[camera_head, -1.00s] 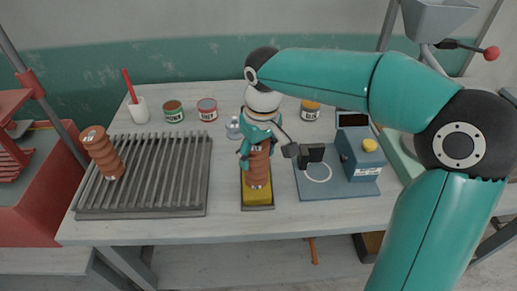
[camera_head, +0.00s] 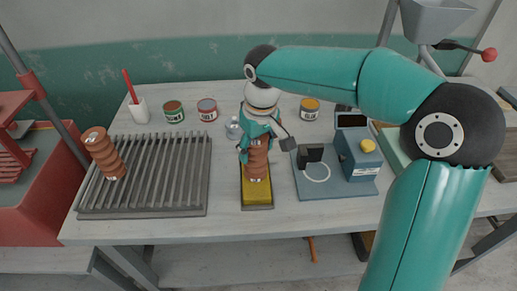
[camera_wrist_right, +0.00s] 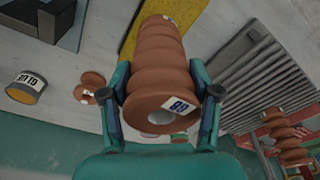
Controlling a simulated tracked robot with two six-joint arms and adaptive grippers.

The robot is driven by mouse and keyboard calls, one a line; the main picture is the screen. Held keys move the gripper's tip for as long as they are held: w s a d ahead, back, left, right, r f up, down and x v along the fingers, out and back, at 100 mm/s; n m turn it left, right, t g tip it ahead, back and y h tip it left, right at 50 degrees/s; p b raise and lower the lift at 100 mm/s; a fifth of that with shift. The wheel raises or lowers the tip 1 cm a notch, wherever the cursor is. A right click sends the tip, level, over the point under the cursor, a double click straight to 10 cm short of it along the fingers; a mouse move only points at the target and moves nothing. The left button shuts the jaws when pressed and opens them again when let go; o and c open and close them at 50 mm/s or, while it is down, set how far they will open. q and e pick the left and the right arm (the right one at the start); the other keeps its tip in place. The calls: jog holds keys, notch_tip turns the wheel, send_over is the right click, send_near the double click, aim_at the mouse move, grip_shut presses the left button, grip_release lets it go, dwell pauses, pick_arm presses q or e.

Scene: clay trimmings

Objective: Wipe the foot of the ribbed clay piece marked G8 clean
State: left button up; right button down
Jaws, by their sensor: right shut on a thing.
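My right gripper (camera_head: 258,142) is shut on a ribbed brown clay piece (camera_head: 257,163), held upright with its lower end at the yellow sponge (camera_head: 257,194). The sponge lies in a dark narrow tray (camera_head: 258,207) at the middle of the table. In the right wrist view, the gripper's fingers (camera_wrist_right: 165,95) flank the piece (camera_wrist_right: 158,62). Its near end has a hole and a label, seen turned, that seems to read G8. Whether the foot touches or hovers just over the sponge I cannot tell. My left gripper is not in view.
A blue device (camera_head: 359,155) on a plate with a white ring stands at right. Several small jars and a white cup (camera_head: 139,111) line the back.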

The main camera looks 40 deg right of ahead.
aim_at(256, 168)
jog(key=w+p, duration=0.1)
jog(key=w+d+p, duration=0.1)
jog(key=w+d, duration=0.1)
jog(key=w, duration=0.1)
jog(key=shift+d+p, duration=0.25)
jog(key=shift+p, duration=0.15)
